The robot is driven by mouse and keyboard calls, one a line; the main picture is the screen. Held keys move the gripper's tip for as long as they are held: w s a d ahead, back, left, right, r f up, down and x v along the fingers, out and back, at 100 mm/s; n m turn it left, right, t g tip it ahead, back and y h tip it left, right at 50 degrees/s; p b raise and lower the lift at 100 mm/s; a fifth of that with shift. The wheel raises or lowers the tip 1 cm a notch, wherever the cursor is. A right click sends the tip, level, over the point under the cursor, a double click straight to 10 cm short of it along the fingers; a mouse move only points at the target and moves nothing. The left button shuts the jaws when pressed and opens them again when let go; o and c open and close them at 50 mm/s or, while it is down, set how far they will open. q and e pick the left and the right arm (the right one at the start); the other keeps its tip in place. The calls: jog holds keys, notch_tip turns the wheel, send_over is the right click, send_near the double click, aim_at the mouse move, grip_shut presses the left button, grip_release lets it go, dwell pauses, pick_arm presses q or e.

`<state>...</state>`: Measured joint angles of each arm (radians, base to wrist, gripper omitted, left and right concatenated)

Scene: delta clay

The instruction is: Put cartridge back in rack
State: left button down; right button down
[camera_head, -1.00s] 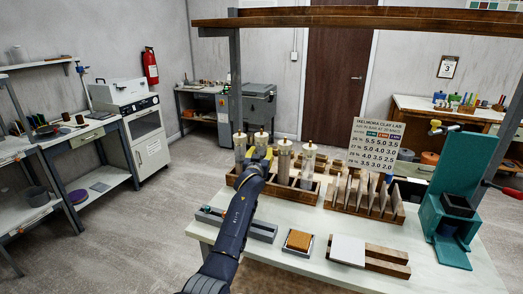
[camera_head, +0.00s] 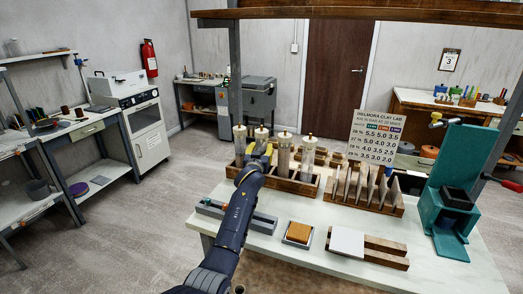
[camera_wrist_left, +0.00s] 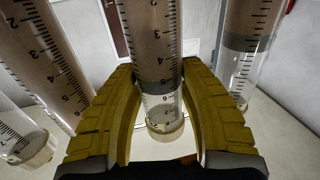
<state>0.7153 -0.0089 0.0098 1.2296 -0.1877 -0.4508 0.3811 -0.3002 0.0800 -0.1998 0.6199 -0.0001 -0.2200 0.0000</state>
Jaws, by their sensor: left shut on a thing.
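My left gripper (camera_head: 261,158) is over the left part of the wooden rack (camera_head: 310,189) on the table. In the left wrist view its yellow fingers (camera_wrist_left: 155,80) are shut on a clear, brown-filled cartridge (camera_wrist_left: 150,40) with printed graduations. The held cartridge (camera_head: 261,134) is roughly upright in the head view, its pale cap above the fingers. Other cartridges stand beside it: one on the left (camera_head: 240,146) and two on the right (camera_head: 283,157), (camera_head: 308,158). The fingers and arm hide the held cartridge's lower part in the head view, so I cannot tell how it meets the rack. My right gripper is out of view.
A slotted wooden stand (camera_head: 366,199) and a printed chart (camera_head: 377,135) are right of the rack. A grey rail (camera_head: 262,224), an orange block (camera_head: 299,232) and a white tile (camera_head: 347,242) lie in front. A teal press (camera_head: 447,205) stands at right. A post (camera_head: 235,65) rises behind.

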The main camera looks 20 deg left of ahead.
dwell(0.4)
pick_arm(q)
jog(key=c, duration=0.9)
grip_release()
jog(key=shift+f, duration=0.1)
jog(key=shift+o, duration=0.7)
jog(key=shift+f, duration=0.1)
jog(key=shift+s, duration=0.1)
jog(key=s, duration=0.7)
jog(key=shift+s+d, duration=0.15)
jog(key=shift+d, duration=0.3)
jog(key=shift+a, duration=0.1)
